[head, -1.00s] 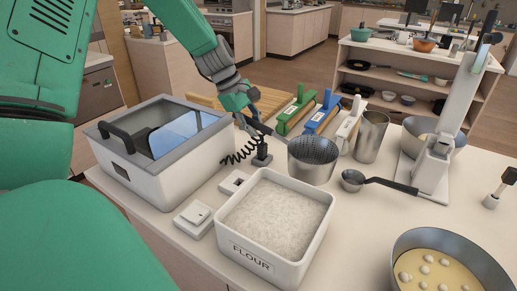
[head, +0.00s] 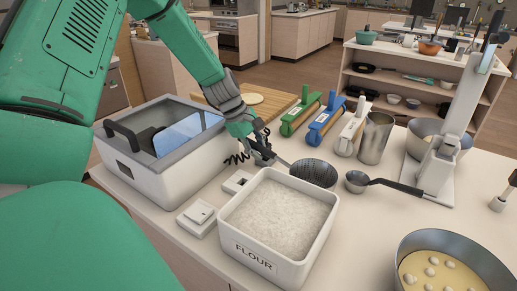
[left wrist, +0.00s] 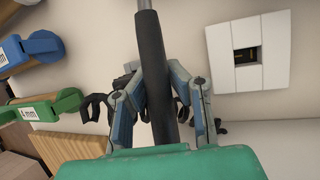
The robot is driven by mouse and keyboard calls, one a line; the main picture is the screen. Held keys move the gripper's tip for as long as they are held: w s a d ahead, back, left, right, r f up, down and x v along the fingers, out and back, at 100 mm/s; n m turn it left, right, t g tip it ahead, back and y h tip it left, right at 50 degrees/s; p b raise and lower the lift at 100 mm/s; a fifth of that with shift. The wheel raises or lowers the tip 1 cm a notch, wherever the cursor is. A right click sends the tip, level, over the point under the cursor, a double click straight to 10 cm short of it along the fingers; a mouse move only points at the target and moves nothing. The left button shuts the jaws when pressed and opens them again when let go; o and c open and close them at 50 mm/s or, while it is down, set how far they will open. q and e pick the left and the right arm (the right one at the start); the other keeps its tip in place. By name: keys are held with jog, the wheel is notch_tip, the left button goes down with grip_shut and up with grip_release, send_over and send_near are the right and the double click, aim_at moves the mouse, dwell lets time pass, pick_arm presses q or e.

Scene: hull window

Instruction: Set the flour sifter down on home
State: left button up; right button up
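My left gripper (head: 262,152) is at the handle, left of the cup. In the left wrist view the black handle (left wrist: 153,60) runs between the two fingers (left wrist: 158,95), which look closed on it; the cup is out of that view. No place marked home can be made out. My right gripper does not show.
The white flour bin (head: 275,255) is just in front of the sifter. A lidded white box (head: 165,165) stands left. A slotted white block (head: 237,182) lies close by.

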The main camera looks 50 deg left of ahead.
pick_arm(q)
jog(key=shift+o, duration=0.3)
jog(key=shift+a, duration=0.1)
jog(key=shift+a+r, duration=0.25)
jog(key=shift+r, duration=0.15)
jog(key=p+v, duration=0.1)
jog(key=v, duration=1)
jog(key=shift+r, duration=0.2)
jog(key=shift+s, duration=0.1)
jog(key=shift+d, duration=0.1)
dwell(0.5)
